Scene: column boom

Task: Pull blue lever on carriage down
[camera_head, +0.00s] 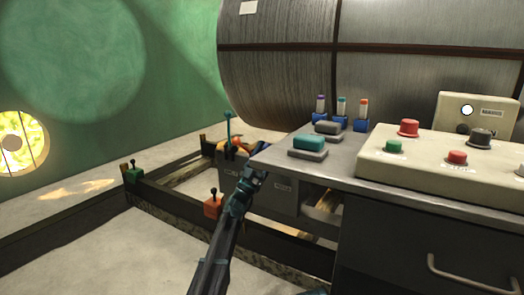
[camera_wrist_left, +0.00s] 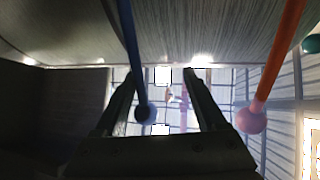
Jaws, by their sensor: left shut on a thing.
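In the left wrist view, a blue lever (camera_wrist_left: 128,35) comes in from the top and ends in a dark ball knob between my fingers, close to the left one. My left gripper (camera_head: 258,176) is beside the desk's near left corner in the head view and shut on the blue lever; it also shows in the left wrist view (camera_wrist_left: 165,75). The fingers show a gap there, and the contact is hard to see. The carriage and the blue lever cannot be made out clearly in the head view.
An orange lever with a pink knob (camera_wrist_left: 250,120) hangs right of my fingers in the left wrist view. A teal lever (camera_head: 228,125) stands beyond the desk (camera_head: 400,195). An orange box (camera_head: 213,205) with a black lever stands on dark beams.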

